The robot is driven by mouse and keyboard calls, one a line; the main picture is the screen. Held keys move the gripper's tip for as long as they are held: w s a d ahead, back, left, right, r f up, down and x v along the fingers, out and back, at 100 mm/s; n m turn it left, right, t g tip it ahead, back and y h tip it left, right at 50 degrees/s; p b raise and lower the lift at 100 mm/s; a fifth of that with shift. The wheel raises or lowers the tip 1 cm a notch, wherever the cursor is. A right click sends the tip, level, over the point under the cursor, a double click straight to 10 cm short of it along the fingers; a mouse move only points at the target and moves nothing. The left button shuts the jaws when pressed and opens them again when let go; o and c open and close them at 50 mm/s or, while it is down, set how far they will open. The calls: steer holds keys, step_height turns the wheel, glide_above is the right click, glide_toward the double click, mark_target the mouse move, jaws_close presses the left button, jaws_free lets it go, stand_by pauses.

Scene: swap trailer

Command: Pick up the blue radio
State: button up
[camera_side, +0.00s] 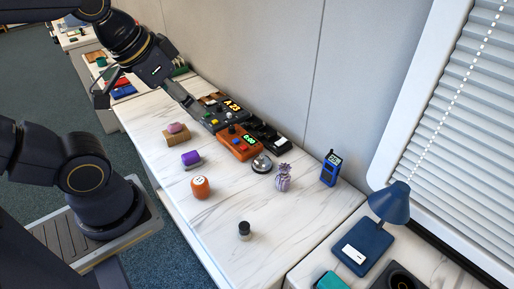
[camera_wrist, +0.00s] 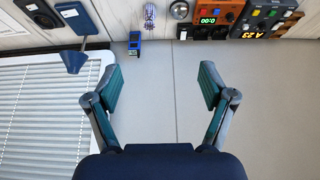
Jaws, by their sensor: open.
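The blue radio (camera_side: 330,168) stands upright on the white marble counter near the wall, to the right of a grey patterned ornament. It also shows small at the top of the wrist view (camera_wrist: 135,43). My gripper (camera_wrist: 160,88) is open and empty in the wrist view, its two fingers wide apart with the wall behind them. In the side view my gripper (camera_side: 190,105) is at the upper left, near the dark devices and well away from the radio.
An orange device (camera_side: 238,142), a silver bell (camera_side: 262,163) and the patterned ornament (camera_side: 283,178) stand left of the radio. A blue lamp (camera_side: 390,203) stands to its right by the blinds (camera_side: 450,110). An orange ball (camera_side: 201,188) and a black-and-white cylinder (camera_side: 244,231) stand nearer the front. Bare counter lies in front of the radio.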

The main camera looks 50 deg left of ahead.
stand_by(0.3)
steer(key=w+r+n+t, duration=0.1)
steer(key=w+r+t, duration=0.1)
steer(key=w+r, duration=0.3)
steer(key=g, duration=0.2)
glide_above(332, 160)
steer(key=s+a, duration=0.3)
steer(key=s, duration=0.1)
step_height(332, 160, down, 14)
steer(key=shift+m+g, duration=0.5)
steer(key=shift+g, duration=0.1)
steer(key=w+d+f, duration=0.1)
steer(key=f, duration=0.5)
steer(key=w+d+f, duration=0.1)
steer(key=f, duration=0.5)
steer(key=w+d+f, duration=0.1)
steer(key=f, duration=0.4)
steer(key=shift+f, duration=0.4)
steer(key=x, duration=0.5)
steer(key=shift+f, duration=0.4)
